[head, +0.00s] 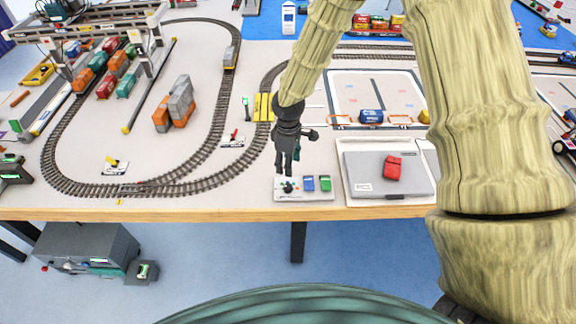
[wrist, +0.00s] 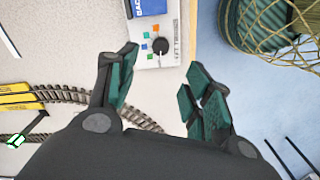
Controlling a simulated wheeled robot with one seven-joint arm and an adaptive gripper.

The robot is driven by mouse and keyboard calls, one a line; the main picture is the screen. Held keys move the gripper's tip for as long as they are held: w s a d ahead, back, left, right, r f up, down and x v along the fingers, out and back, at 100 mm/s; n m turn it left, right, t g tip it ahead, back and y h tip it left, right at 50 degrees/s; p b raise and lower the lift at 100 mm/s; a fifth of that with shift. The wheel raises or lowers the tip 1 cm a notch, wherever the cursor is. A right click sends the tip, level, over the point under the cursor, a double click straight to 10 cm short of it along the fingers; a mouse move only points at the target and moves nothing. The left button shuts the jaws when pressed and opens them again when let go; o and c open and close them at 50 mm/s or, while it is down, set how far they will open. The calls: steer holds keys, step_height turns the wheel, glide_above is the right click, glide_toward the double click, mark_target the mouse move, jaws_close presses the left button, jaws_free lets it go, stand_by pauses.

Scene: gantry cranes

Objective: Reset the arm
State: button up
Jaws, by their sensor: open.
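My gripper (head: 288,160) hangs from my pale, wood-textured arm above the front part of the table, pointing down. In the head view it is just above the left end of a small control panel (head: 317,195) with a black knob, a blue block and a green block. In the wrist view the two green-padded fingers (wrist: 160,92) stand apart with nothing between them. Beyond the fingertips the control panel (wrist: 150,52) shows its black knob and small coloured squares.
A grey platform (head: 360,172) with a red block (head: 393,167) lies right of the panel. Looped track (head: 210,170) with wagons and a gantry crane (head: 90,28) fill the left. The table's front edge (head: 200,214) is close. A grey machine (head: 90,245) stands on the floor.

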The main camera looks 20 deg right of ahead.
stand_by(0.5)
steer(key=s+a+f+m+y+b, duration=0.2)
steer(key=s+f+m, duration=0.1)
steer(key=s+f, duration=0.9)
steer(key=s+d+f+m+b, duration=0.1)
steer(key=s+f, duration=0.3)
steer(key=s, duration=0.4)
steer(key=s+d+f+m+h+b, duration=0.1)
steer(key=s+f+m, duration=0.3)
steer(key=s, duration=0.4)
steer(key=s+d+f+m+b, duration=0.2)
steer(key=s+d+f, duration=0.1)
steer(key=s, duration=0.5)
steer(key=shift+s+d+f+m+h, duration=0.15)
steer(key=shift+s+f+m+h, duration=0.2)
steer(key=shift+f, duration=0.35)
steer(key=shift+w, duration=0.1)
